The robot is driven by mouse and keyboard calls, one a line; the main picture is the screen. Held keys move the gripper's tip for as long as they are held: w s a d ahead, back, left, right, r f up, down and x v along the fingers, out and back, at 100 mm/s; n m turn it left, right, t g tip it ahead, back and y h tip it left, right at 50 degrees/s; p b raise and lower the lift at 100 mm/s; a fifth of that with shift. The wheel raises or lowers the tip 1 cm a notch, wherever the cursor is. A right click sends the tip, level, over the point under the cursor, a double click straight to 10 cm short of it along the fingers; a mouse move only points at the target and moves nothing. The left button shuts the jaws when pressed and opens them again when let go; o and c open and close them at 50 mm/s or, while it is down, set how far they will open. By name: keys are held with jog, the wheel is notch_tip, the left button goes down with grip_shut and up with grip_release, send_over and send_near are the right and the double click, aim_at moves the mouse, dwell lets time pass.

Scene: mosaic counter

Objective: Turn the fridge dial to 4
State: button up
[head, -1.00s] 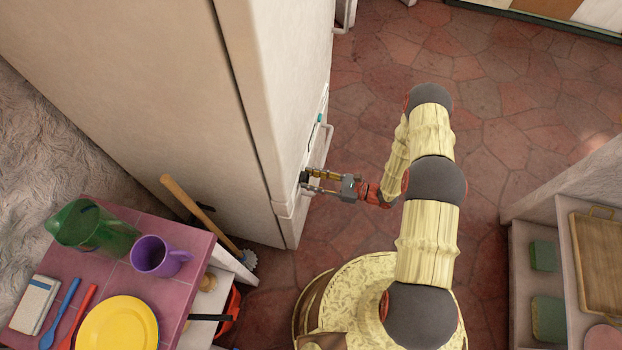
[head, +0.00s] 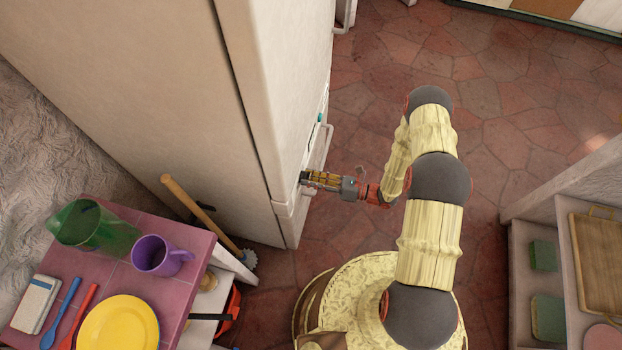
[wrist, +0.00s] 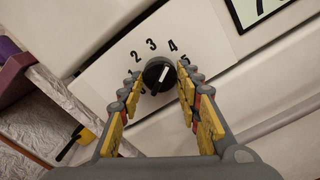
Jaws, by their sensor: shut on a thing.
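The black round fridge dial (wrist: 158,75) sits on a pale panel in the wrist view, with the numbers 1 to 5 arched around it. Its white mark slants to the upper right, roughly toward the 4 (wrist: 173,45); which end is the pointer is hard to tell. My gripper (wrist: 158,82) is shut on the dial, one yellow-padded finger on each side. In the head view my gripper (head: 305,178) reaches left to the front of the tall cream fridge (head: 150,90); the dial is hidden there.
A fridge handle (head: 328,146) sticks out just beyond my gripper. A pink-tiled counter (head: 190,285) with a green jug (head: 92,228), purple mug (head: 155,256) and yellow plate (head: 118,325) stands at lower left. Open shelving (head: 540,215) is at right.

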dwell(0.3)
jog(key=o, duration=1.2)
jog(key=shift+c, duration=0.2)
jog(key=shift+d, duration=0.15)
jog(key=v, duration=1.1)
jog(key=shift+s+d, duration=0.15)
jog(key=shift+d, duration=0.25)
